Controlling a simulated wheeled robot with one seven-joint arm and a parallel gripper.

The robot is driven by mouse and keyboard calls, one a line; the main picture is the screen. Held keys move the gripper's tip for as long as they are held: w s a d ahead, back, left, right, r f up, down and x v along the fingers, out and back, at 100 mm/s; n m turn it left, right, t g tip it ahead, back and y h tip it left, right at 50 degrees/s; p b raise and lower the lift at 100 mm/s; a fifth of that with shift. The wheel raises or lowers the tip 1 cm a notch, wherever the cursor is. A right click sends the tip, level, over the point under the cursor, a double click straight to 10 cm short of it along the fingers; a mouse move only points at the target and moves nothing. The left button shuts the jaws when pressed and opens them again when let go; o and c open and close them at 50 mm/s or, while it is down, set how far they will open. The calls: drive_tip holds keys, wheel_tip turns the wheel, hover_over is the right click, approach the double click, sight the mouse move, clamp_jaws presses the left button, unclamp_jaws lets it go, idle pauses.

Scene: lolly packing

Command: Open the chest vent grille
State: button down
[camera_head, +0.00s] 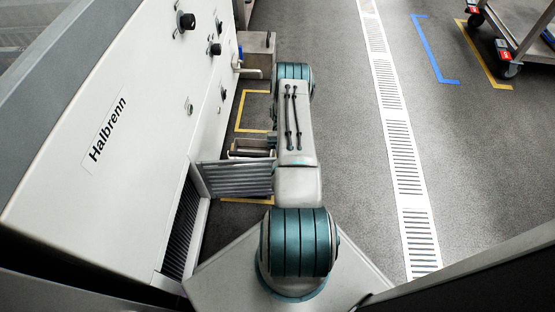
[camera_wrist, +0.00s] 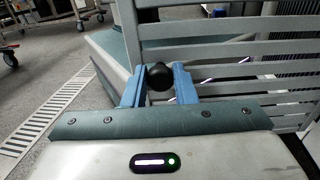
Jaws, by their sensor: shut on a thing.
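The grille (camera_head: 235,179) is a grey slatted panel, swung out from the front of the white chest (camera_head: 60,150) marked "Halbrenn". It stands roughly square to the chest front, and the dark finned vent opening (camera_head: 182,232) shows beside it. In the wrist view the grille slats (camera_wrist: 225,49) fill the upper right. My gripper (camera_wrist: 158,74) has its blue fingers shut on a round black knob (camera_wrist: 159,84) at the grille's outer edge. In the head view my arm hides the gripper and the knob.
Black knobs (camera_head: 186,21) stick out from the chest front. A white slotted drain strip (camera_head: 400,150) runs along the open floor at right. A wheeled cart (camera_head: 520,30) stands at the top right.

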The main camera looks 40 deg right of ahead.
drive_tip(key=shift+w+d, duration=0.1)
drive_tip(key=shift+w, duration=0.15)
drive_tip(key=c, duration=1.2)
unclamp_jaws()
drive_tip(key=s+d+r+p, duration=0.1)
drive_tip(key=s+r+p, duration=0.1)
drive_tip(key=s+r, duration=0.1)
drive_tip(key=s+d+r+p, duration=0.2)
drive_tip(key=s+r, duration=0.2)
drive_tip(key=s+d+r+p, duration=0.2)
drive_tip(key=s+r, duration=0.1)
drive_tip(key=r, duration=0.1)
drive_tip(key=shift+s+d+p, duration=0.15)
drive_tip(key=shift+s+p, duration=0.05)
drive_tip(key=shift+p, duration=0.2)
